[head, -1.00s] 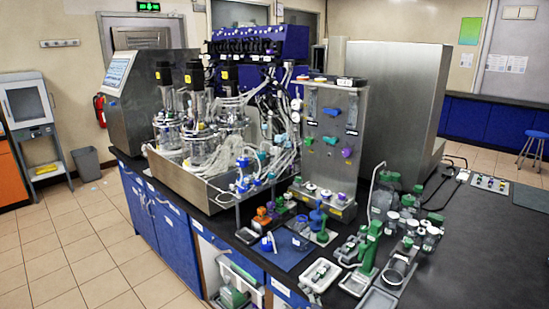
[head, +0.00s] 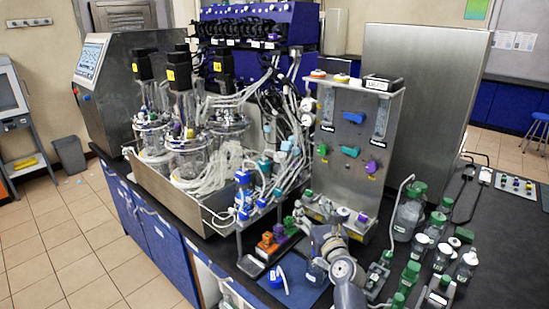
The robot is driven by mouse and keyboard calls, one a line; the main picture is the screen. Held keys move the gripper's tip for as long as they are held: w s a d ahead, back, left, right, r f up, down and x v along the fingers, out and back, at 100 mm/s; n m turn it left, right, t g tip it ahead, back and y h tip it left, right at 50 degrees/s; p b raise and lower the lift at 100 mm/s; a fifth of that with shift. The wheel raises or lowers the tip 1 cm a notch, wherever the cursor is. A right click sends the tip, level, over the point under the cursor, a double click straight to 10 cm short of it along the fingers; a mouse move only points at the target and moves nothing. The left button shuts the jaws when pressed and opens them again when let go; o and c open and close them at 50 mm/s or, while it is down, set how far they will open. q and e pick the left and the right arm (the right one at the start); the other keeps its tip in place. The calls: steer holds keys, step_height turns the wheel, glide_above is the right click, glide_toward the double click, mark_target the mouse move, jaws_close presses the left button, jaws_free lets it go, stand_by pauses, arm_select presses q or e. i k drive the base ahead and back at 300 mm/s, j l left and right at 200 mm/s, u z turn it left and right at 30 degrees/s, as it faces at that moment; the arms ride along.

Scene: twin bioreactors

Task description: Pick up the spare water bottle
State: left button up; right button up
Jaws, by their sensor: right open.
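I cannot tell for sure which bottle is the spare water bottle. Several clear bottles stand on the black bench at the lower right. They include a large bottle with a green cap (head: 409,220), a white-capped bottle (head: 443,260) and another white-capped bottle (head: 466,266). My left gripper is out of view.
The twin bioreactors (head: 188,150) stand in a steel tray with many tubes at the left. The steel panel (head: 350,150) with coloured knobs rises behind my right gripper. A blue-capped item (head: 278,277) lies on the mat.

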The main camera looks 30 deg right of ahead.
mark_target(276, 166)
steer(key=i+l, duration=0.2)
steer(key=i, duration=0.3)
steer(key=i+l, duration=0.15)
steer(key=i, duration=0.35)
